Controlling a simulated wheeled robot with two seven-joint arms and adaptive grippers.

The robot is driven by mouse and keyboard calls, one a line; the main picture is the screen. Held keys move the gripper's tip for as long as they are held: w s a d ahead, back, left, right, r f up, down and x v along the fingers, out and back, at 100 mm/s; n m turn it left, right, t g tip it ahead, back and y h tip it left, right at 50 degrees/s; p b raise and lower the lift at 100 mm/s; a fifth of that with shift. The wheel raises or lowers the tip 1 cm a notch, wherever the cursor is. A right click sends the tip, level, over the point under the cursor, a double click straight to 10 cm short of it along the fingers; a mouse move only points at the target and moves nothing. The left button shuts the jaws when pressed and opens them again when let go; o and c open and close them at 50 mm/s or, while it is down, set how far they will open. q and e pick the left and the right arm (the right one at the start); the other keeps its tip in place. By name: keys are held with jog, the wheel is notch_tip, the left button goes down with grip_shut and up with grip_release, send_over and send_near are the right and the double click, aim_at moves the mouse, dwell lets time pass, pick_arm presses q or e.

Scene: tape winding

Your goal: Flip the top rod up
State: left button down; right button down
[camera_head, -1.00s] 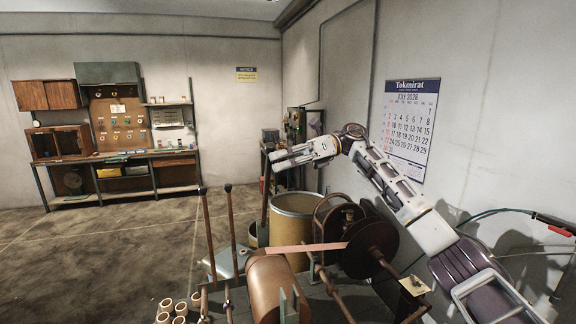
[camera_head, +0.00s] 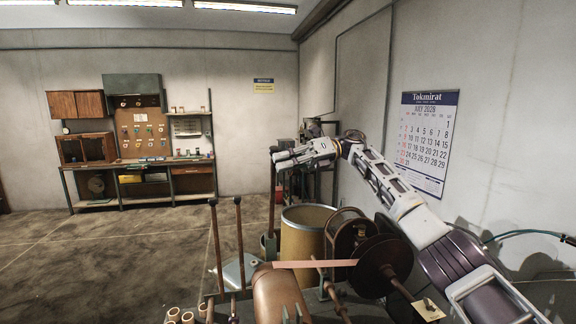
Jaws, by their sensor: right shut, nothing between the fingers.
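A tape winding machine stands in the lower middle, with a copper-brown roller (camera_head: 280,297) and a dark brown reel disc (camera_head: 385,262). A flat pinkish tape (camera_head: 318,264) runs between them. A short metal rod (camera_head: 331,287) slants below the tape beside the reel. Two thin upright rods with dark knobs, the left rod (camera_head: 217,245) and the right rod (camera_head: 239,243), stand left of the roller. A third upright rod (camera_head: 271,205) has its knob beside my right fingertips in the picture; contact is unclear. My right gripper (camera_head: 283,158) is shut and empty, raised above the drum. I cannot tell which rod is the top one.
A tan drum (camera_head: 303,240) stands behind the machine. Several cardboard cores (camera_head: 187,318) sit at the bottom edge. A workbench (camera_head: 140,164) is against the far wall, and a calendar (camera_head: 425,140) hangs on the right wall. The floor at left is clear.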

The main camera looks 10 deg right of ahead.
jog(key=shift+w+r, duration=0.15)
jog(key=shift+w, duration=0.15)
dwell(0.5)
jog(key=f+v, duration=0.1)
jog(key=v, duration=0.6)
jog(key=shift+d+r, duration=0.2)
jog(key=shift+r, duration=0.25)
dwell(0.4)
dwell(0.7)
